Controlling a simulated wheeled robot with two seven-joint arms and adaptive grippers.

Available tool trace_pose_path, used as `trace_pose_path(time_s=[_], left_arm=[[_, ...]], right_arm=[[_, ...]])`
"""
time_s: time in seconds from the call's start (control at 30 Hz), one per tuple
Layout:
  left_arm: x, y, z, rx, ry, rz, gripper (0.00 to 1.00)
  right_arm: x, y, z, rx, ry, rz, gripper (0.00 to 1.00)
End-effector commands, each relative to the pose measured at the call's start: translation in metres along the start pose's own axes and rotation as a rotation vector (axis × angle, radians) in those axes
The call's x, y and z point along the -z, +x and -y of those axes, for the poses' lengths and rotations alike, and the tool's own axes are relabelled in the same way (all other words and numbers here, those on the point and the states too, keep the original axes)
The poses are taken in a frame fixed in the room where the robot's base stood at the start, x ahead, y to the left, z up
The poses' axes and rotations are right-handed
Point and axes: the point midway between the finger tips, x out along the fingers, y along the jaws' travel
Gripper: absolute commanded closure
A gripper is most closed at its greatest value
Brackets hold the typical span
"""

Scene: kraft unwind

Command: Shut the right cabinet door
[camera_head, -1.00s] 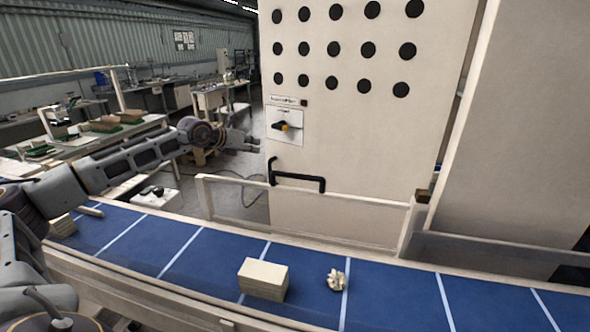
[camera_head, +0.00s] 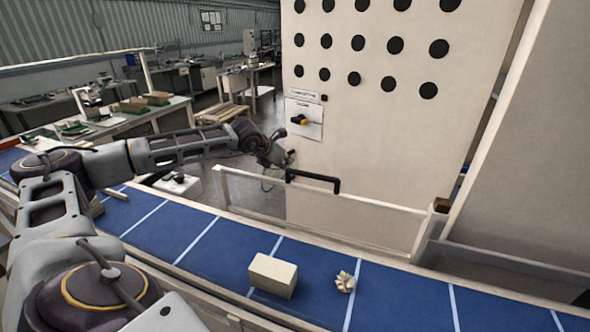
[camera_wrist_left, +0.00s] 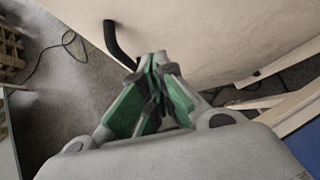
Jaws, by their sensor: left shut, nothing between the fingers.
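A tall cream cabinet door (camera_head: 385,130) with rows of black round holes stands behind the conveyor. It has a yellow-and-black rotary switch and a black bar handle (camera_head: 314,179) low near its left edge. My left gripper (camera_head: 289,158) is at the door's left edge, just above the handle's left end. In the left wrist view its green-sided fingers (camera_wrist_left: 155,62) are shut and empty, close to the cream panel (camera_wrist_left: 200,30) and a black curved handle part (camera_wrist_left: 118,43). I cannot tell whether they touch. My right gripper is not in view.
A blue conveyor (camera_head: 215,240) crosses in front, carrying a cream block (camera_head: 273,275) and a small crumpled piece (camera_head: 345,282). A low pale rail (camera_head: 370,200) runs before the door. Workbenches stand at the back left. A narrow gap shows along the door's right side.

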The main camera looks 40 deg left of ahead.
Motion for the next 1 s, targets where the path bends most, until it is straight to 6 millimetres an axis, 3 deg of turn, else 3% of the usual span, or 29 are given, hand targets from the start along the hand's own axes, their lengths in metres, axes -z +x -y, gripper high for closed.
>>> trace_pose_path(time_s=[0.27,1.0], left_arm=[[-0.001,0.011,0.0,0.001,-0.001,0.0,1.0],[-0.001,0.075,0.001,0.002,0.0,0.0,1.0]], right_arm=[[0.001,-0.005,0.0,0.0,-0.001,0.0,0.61],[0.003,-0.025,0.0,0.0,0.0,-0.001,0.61]])
